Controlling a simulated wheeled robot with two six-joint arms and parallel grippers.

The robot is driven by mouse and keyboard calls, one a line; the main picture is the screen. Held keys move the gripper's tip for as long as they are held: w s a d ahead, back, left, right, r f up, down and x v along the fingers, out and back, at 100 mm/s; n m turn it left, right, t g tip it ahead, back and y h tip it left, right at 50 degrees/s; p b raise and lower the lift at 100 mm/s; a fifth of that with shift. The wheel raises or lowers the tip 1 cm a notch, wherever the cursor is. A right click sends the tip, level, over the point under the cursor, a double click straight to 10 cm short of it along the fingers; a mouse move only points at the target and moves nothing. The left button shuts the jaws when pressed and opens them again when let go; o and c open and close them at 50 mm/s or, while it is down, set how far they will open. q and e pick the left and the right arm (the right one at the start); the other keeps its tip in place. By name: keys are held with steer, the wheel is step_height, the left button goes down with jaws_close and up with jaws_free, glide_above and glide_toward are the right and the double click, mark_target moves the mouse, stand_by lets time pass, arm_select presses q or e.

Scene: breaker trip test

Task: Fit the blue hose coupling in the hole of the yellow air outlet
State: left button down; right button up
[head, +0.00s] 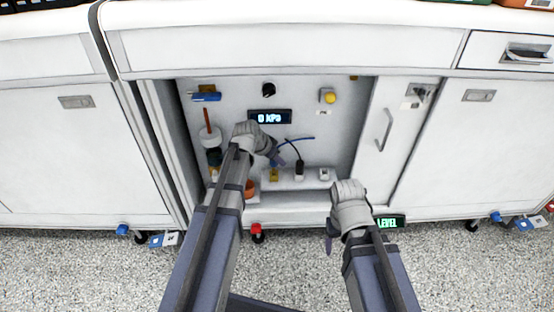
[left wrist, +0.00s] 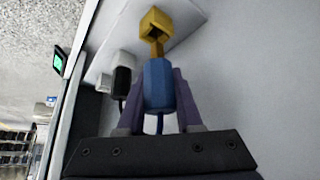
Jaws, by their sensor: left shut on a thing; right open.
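The blue hose coupling (left wrist: 158,85) is held between the two fingers of my left gripper (left wrist: 172,95), with a brass-coloured tip pointing at the yellow air outlet (left wrist: 156,22). The outlet's dark square opening faces the coupling. The tip appears close to the opening; I cannot tell whether it touches or enters. In the head view my left gripper (head: 279,161) is just above the yellow outlet (head: 273,175), and the coupling is mostly hidden. A blue hose (head: 300,138) trails to the right. My right gripper (head: 329,238) is open and empty, low in front of the cabinet.
On the ledge right of the outlet are a black-plugged socket (head: 299,168) and a white socket (head: 324,174). The back panel carries a display (head: 269,117) reading 0 kPa, a blue-handled valve (head: 205,97) and a yellow button (head: 329,98). A cabinet door (head: 393,140) bounds the right.

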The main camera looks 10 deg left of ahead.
mark_target(271, 162)
arm_select(q)
steer(key=shift+f+b, duration=2.1)
steer(key=shift+b, duration=0.05)
steer(key=c, duration=0.5)
jaws_free()
steer(key=shift+r, duration=0.1)
steer(key=p+v, duration=0.7)
steer(key=v, duration=0.1)
